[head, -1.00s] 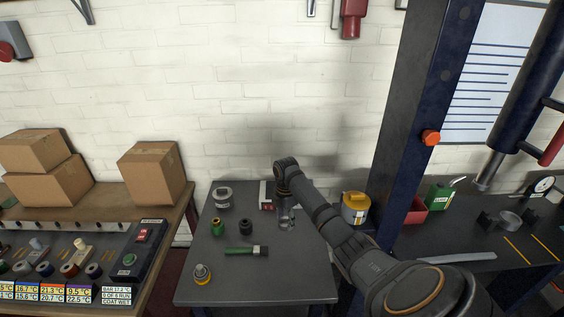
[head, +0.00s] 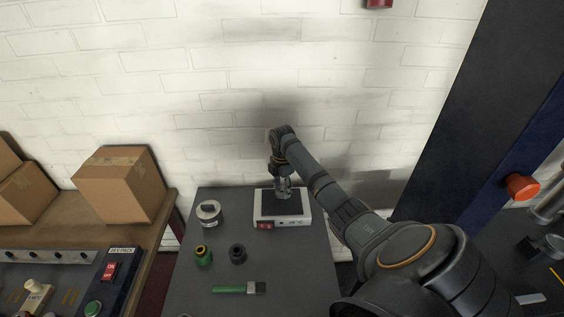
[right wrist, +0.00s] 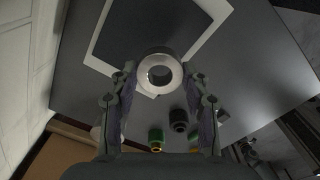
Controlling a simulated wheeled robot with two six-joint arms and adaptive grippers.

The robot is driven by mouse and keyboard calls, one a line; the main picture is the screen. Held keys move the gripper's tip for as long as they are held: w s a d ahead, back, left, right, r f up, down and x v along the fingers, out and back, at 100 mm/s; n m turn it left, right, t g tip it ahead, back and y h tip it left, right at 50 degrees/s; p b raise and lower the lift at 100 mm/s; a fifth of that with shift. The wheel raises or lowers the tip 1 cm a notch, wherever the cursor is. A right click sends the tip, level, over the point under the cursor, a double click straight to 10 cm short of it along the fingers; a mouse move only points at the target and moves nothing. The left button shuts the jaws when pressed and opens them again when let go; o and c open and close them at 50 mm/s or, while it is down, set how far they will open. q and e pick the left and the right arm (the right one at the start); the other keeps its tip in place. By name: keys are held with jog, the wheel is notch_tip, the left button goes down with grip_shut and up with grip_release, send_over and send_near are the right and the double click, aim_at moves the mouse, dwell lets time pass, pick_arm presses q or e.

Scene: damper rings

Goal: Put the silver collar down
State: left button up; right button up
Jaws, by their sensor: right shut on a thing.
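The silver collar (right wrist: 159,74) is a shiny ring with a round hole, seen between the fingers in the right wrist view. My right gripper (right wrist: 160,90) is shut on it. In the head view my right gripper (head: 283,192) points down over the white device with a dark top plate (head: 262,213) at the back of the grey table; the collar is hard to make out there. The device's dark plate also shows behind the collar in the right wrist view (right wrist: 150,30). I cannot tell whether the collar touches the plate. My left gripper is not in view.
On the grey table (head: 190,265) stand a silver round part (head: 209,212), a green part with a yellow top (head: 203,256) and a black ring-like part (head: 238,254). A green-handled brush (head: 238,288) lies in front. Table room is clear at the front right.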

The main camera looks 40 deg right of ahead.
jog(key=shift+w+f, duration=0.15)
jog(key=shift+f, duration=0.55)
notch_tip(320, 180, down, 3)
jog(key=shift+r+b, duration=0.1)
jog(key=shift+b, duration=0.8)
jog(key=shift+f, duration=0.45)
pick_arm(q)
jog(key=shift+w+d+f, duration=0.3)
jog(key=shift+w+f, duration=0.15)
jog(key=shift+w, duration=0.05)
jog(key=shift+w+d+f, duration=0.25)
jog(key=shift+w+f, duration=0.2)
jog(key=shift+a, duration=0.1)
pick_arm(e)
jog(key=shift+f+b, duration=0.35)
jog(key=shift+f, duration=0.2)
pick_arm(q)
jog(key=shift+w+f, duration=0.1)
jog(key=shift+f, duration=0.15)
pick_arm(e)
jog(key=shift+f, duration=0.15)
